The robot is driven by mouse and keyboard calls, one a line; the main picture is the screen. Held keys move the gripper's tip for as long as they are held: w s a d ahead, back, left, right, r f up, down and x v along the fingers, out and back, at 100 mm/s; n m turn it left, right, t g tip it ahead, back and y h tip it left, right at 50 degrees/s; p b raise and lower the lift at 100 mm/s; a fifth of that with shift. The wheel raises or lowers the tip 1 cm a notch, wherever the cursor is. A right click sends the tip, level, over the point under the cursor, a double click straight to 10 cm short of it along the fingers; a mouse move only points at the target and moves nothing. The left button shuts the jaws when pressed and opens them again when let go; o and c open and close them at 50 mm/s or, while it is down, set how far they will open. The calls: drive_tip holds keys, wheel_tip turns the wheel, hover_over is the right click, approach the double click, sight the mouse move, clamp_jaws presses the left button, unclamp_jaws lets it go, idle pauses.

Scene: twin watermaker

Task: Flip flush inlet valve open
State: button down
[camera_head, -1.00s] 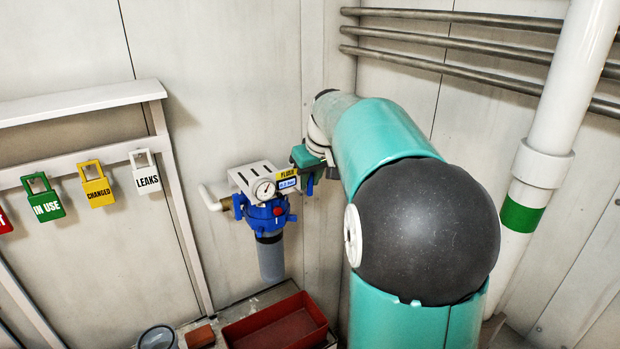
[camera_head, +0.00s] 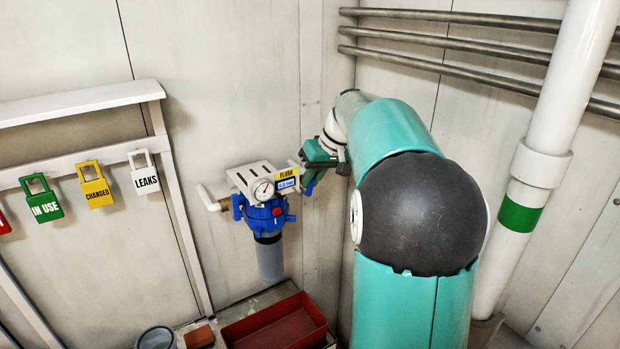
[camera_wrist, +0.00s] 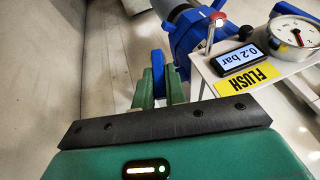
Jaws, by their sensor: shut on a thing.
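The flush unit is a blue filter housing (camera_head: 264,213) on the wall, with a grey bowl below it. It carries a yellow FLUSH label (camera_head: 286,174), which also shows in the wrist view (camera_wrist: 248,77). A blue valve lever (camera_wrist: 158,68) stands to the left of the housing in the wrist view. My gripper (camera_wrist: 159,84) has its two green fingers on either side of this lever and is shut on it. In the head view my gripper (camera_head: 311,178) is at the right side of the unit. The lever's base is partly hidden by the fingers.
A round gauge (camera_wrist: 294,33) and a display reading 0.2 bar (camera_wrist: 238,60) sit on the white bracket beside my gripper. A red tray (camera_head: 275,325) lies below. Hanging tags (camera_head: 97,188) are at the left. A white pipe (camera_head: 545,125) stands at the right.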

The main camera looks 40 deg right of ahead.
drive_tip(key=shift+d+f+m+t+y, duration=0.55)
drive_tip(key=shift+f+m+y, duration=0.15)
drive_tip(key=shift+y, duration=1.6)
drive_tip(key=shift+d+f+m+t+y, duration=0.55)
drive_tip(key=shift+f+m+y, duration=0.1)
drive_tip(key=shift+y, duration=1.65)
drive_tip(key=shift+d+f+m+t+y, duration=0.55)
drive_tip(key=shift+f+m+y, duration=0.15)
drive_tip(key=shift+y, duration=1.6)
drive_tip(key=c, duration=1.7)
unclamp_jaws()
drive_tip(key=shift+f, duration=0.1)
